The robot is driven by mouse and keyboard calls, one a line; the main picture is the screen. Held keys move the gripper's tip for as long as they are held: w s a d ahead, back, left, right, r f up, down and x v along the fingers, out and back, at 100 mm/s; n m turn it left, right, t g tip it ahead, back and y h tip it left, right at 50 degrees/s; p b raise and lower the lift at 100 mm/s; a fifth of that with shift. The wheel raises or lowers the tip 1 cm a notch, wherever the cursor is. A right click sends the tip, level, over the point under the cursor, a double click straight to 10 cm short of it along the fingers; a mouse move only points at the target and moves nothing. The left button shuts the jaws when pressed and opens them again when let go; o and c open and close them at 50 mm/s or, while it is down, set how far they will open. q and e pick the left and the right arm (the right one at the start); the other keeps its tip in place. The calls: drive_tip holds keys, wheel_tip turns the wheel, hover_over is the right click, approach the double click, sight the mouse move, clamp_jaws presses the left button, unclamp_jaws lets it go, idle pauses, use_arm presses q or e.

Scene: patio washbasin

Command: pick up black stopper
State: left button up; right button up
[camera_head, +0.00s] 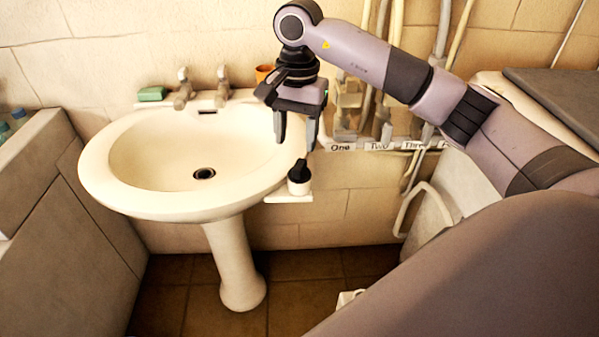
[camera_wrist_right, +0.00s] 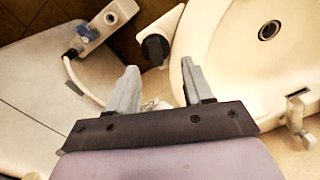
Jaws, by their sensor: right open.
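The black stopper (camera_head: 299,171) stands on a small white ledge (camera_head: 290,198) at the right rim of the washbasin, with a pale base under its dark top. In the right wrist view the black stopper (camera_wrist_right: 155,48) shows just beyond the fingertips, between their lines. My right gripper (camera_head: 296,146) is open, pointing down, with its fingers above the stopper and nothing between them. It also shows in the right wrist view (camera_wrist_right: 160,68). I cannot tell the exact gap to the stopper. My left gripper is not in view.
The white washbasin (camera_head: 130,200) with a dark drain (camera_head: 204,173) is left of the gripper. Two taps (camera_head: 183,90), a green soap (camera_head: 152,94) and an orange pot (camera_head: 264,74) stand behind. Pipes and labelled sockets (camera_head: 375,146) are on the wall at right.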

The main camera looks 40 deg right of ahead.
sight(300, 164)
drive_tip(key=shift+d+r, duration=0.15)
drive_tip(key=shift+d, duration=0.3)
drive_tip(key=shift+f, duration=0.3)
drive_tip(key=shift+s+a+f+p, duration=0.15)
drive_tip(key=shift+f+p, duration=0.2)
drive_tip(key=shift+f, duration=1.25)
drive_tip(key=shift+s+a+f+p, duration=0.1)
drive_tip(key=shift+f+p, duration=0.2)
drive_tip(key=shift+f, duration=1.25)
clamp_jaws()
